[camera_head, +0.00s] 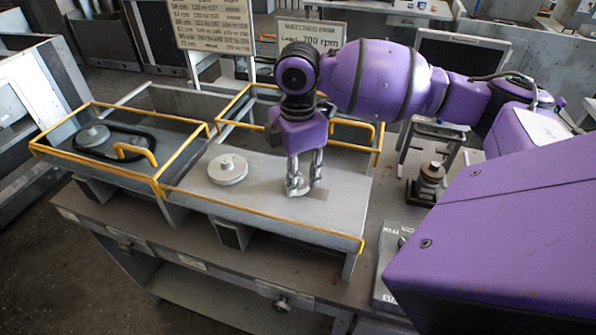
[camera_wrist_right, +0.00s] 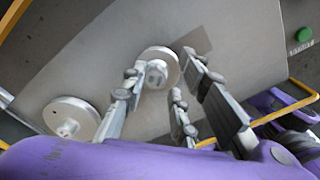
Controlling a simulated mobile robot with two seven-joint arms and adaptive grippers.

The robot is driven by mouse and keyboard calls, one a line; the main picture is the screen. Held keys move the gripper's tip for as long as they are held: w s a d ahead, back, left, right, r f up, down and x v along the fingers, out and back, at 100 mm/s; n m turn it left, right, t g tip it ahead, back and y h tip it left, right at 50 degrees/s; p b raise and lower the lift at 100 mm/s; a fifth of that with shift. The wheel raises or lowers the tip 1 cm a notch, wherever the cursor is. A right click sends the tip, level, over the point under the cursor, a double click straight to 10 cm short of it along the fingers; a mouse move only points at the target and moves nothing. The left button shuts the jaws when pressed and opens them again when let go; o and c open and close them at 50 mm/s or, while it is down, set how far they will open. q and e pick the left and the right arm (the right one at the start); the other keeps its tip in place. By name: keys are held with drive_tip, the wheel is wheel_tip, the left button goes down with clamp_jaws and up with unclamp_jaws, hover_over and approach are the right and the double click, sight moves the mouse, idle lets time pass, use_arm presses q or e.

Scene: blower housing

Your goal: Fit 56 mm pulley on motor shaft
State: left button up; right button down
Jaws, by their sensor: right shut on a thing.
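My right gripper (camera_head: 303,184) points down over the grey bench tray and is shut on a small pale grey pulley (camera_head: 295,188), low at the tray's surface. In the right wrist view this pulley (camera_wrist_right: 158,68) is a round disc with a raised hub between the fingertips (camera_wrist_right: 160,75). I cannot tell whether it still touches the tray. A larger pale pulley (camera_head: 228,168) lies flat, hub up, to its left; it also shows in the wrist view (camera_wrist_right: 70,118). My left gripper is not in view. I cannot make out which part is the motor shaft.
The yellow-railed tray (camera_head: 255,205) has a dark patch right of the gripper. A small upright device with a reddish middle (camera_head: 432,172) stands right. Signs (camera_head: 311,35) stand behind.

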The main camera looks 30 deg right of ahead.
drive_tip(key=c, duration=1.3)
unclamp_jaws()
drive_tip(key=shift+r, duration=0.2)
drive_tip(key=shift+r, duration=3.6)
